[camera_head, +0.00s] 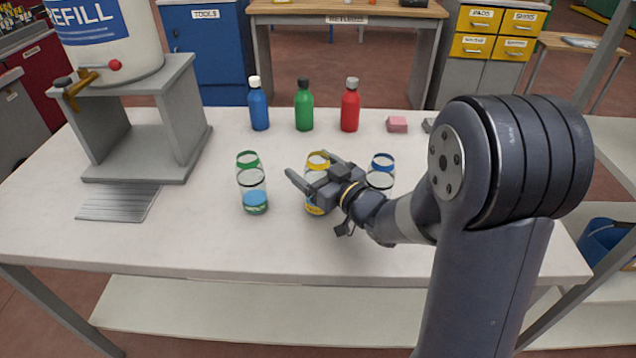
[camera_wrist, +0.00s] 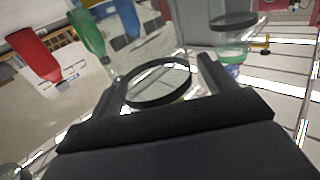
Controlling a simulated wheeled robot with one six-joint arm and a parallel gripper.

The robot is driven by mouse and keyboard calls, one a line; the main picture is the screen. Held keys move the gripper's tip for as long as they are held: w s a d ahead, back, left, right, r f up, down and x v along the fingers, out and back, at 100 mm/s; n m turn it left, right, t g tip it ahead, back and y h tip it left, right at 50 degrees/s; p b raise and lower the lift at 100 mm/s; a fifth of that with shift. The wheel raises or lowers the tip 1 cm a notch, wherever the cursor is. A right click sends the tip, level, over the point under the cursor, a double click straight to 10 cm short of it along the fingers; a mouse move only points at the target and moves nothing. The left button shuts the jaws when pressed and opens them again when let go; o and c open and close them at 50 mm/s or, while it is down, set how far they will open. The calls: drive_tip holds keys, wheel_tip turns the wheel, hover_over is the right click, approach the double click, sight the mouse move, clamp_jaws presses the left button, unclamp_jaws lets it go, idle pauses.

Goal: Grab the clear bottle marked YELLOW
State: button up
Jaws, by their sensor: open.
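Clear bottles stand on the white table in front of me. One with yellow at its base (camera_head: 313,208) is partly hidden by my gripper (camera_head: 308,165), and a yellow-ringed rim (camera_head: 318,157) shows just behind it. In the wrist view, a clear bottle with a dark round rim (camera_wrist: 160,82) lies between the open fingers (camera_wrist: 157,75). I cannot read any label or tell whether the fingers touch the glass.
A blue rim (camera_head: 383,160) is to the right. Blue (camera_head: 259,108), green (camera_head: 304,108) and red (camera_head: 350,108) bottles stand behind. A grey refill stand (camera_head: 140,155) is at the left.

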drive_tip(key=shift+c, duration=0.2)
drive_tip(key=c, duration=1.1)
drive_tip(key=shift+r, duration=0.1)
